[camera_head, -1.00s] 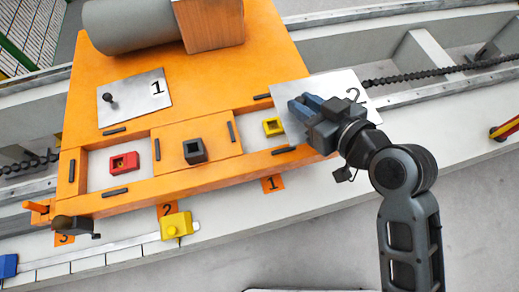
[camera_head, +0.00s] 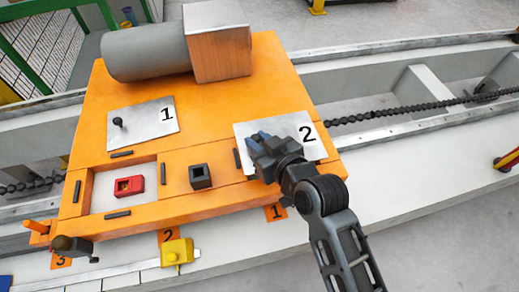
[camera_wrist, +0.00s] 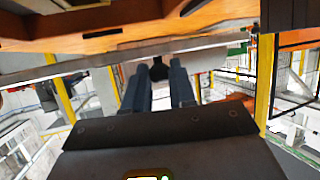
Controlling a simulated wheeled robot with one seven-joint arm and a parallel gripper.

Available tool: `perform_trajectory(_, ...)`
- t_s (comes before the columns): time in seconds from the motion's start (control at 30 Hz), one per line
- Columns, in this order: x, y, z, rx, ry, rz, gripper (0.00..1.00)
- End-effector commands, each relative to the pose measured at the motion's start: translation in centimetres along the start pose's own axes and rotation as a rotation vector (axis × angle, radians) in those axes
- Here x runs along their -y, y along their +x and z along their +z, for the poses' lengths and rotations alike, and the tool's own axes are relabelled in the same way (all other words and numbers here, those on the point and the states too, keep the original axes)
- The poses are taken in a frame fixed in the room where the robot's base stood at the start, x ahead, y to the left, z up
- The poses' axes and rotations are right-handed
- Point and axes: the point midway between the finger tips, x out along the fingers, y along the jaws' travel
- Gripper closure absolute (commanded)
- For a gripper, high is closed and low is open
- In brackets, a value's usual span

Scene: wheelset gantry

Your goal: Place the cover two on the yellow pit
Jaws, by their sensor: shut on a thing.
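Cover two is a pale metal plate (camera_head: 314,150) marked "2". My gripper (camera_head: 260,141) is over it in the head view. The wrist view shows my gripper's two fingers (camera_wrist: 158,84) shut on the dark knob (camera_wrist: 159,69) of the plate, whose edge (camera_wrist: 90,62) is seen nearly side-on. The plate lies over the right end of the orange carriage (camera_head: 262,90) and hides the yellow pit and the yellow block. I cannot tell whether the plate touches the carriage or hangs just above it.
Cover one (camera_head: 155,122), marked "1", lies on the carriage at the left. The open left pit (camera_head: 105,192) holds a red block (camera_head: 129,186). A dark block (camera_head: 200,176) stands between the pits. A grey cylinder (camera_head: 140,55) and a brown box (camera_head: 222,55) stand behind.

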Motion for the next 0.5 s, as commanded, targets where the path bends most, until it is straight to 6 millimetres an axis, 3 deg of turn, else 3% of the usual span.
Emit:
perform_trajectory(0.23,0.0,1.2,3.1,0.002,0.002,0.000,1.00)
perform_trajectory(0.5,-0.1,1.4,3.4,-0.001,0.000,0.001,1.00)
